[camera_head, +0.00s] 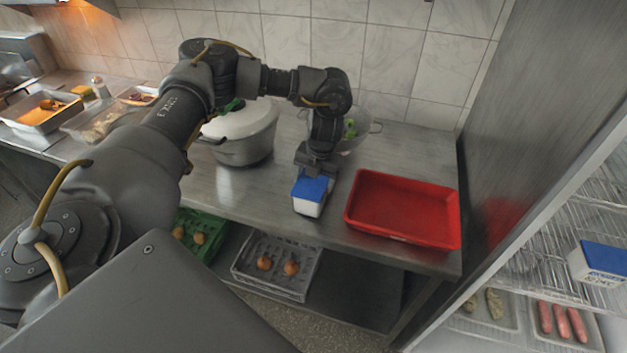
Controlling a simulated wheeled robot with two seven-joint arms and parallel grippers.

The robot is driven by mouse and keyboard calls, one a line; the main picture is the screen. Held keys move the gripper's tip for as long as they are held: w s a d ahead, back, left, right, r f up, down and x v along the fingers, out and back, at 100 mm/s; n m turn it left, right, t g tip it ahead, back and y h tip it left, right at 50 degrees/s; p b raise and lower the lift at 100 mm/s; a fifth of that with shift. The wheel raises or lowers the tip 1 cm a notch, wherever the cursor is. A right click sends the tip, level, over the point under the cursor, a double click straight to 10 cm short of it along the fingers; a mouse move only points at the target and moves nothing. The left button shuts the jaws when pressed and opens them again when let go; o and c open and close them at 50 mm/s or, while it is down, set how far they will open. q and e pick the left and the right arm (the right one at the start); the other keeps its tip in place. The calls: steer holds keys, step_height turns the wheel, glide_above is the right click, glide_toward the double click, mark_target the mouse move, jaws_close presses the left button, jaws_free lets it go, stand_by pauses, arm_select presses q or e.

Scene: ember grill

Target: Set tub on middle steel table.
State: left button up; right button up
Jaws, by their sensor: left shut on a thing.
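A small white tub with a blue lid (309,195) is at the front part of the steel table (410,158), left of the red tray. My left gripper (315,172) points down and is shut on the tub at its top. I cannot tell whether the tub's base touches the table or hangs just above it. My right gripper is not in view.
A red tray (403,239) stands at the table's right front. A large lidded pot (243,150) is to the left, and a colander (366,127) is behind my gripper. A similar blue-lidded tub (600,262) sits on the wire rack at right. Crates with onions (247,272) are below.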

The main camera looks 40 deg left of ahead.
arm_select(q)
steer(key=shift+w+f, duration=0.1)
steer(key=shift+f, duration=0.4)
steer(key=shift+f, duration=0.15)
steer(key=o, duration=2)
steer(key=shift+c, duration=0.2)
steer(key=shift+r, duration=0.3)
step_height(320, 180, up, 12)
steer(key=d+b, duration=0.1)
steer(key=d, duration=0.1)
steer(key=shift+f, duration=0.2)
